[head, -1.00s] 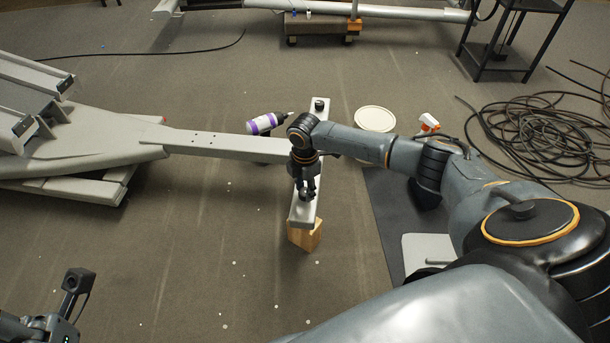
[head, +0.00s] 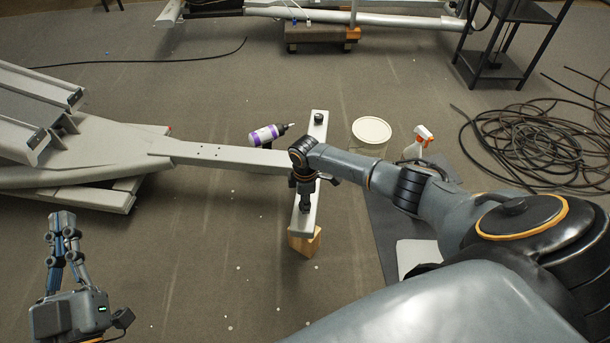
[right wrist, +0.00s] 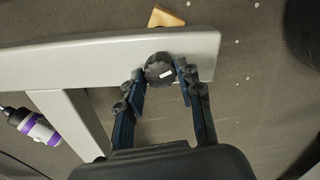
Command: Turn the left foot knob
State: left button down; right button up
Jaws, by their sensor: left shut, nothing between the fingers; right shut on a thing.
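The grey foot crossbar (head: 316,150) of the elliptical frame lies across the end of a long grey beam (head: 235,157). A dark round knob (head: 318,118) stands on its far end. Another dark round knob (right wrist: 160,68) on its near end shows in the right wrist view. My right gripper (head: 305,206) is over the near end, and in the right wrist view its fingers (right wrist: 160,76) are shut on this knob from both sides. In the head view the gripper largely hides this knob. My left gripper (head: 62,216) is shut and empty at the lower left, apart from the crossbar.
A wooden block (head: 304,241) is under the crossbar's near end. A purple-and-white drill-like tool (head: 266,135) lies beside the beam. A white-lidded bucket (head: 371,132), a spray bottle (head: 419,142) and coiled black cable (head: 530,140) are to the right. The floor in front is mostly clear.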

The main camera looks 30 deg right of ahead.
jog(key=shift+s+a+r+m+p, duration=0.1)
jog(key=shift+s+m+p, duration=0.05)
jog(key=shift+m+p, duration=0.7)
pick_arm(q)
notch_tip(320, 180, down, 13)
jog(key=s+a+g+y+p, duration=0.2)
jog(key=a+g+y, duration=0.1)
jog(key=g, duration=0.6)
pick_arm(e)
jog(key=shift+m, duration=1.15)
jog(key=m+p, duration=0.1)
jog(key=m, duration=0.1)
jog(key=shift+m, duration=0.4)
jog(key=m+p, duration=0.1)
jog(key=m, duration=0.2)
jog(key=shift+m, duration=0.3)
pick_arm(q)
jog(key=s+a+f+g+y, duration=0.1)
jog(key=s+a+f+g, duration=0.1)
jog(key=s+f+g, duration=0.2)
jog(key=s+a+f+g+y, duration=0.1)
jog(key=s+f+g, duration=0.3)
jog(key=s, duration=0.6)
jog(key=shift+a+f+n, duration=0.2)
jog(key=shift+a+n, duration=0.2)
jog(key=shift+a, duration=0.3)
pick_arm(e)
jog(key=shift+m, duration=0.3)
jog(key=o, duration=1.2)
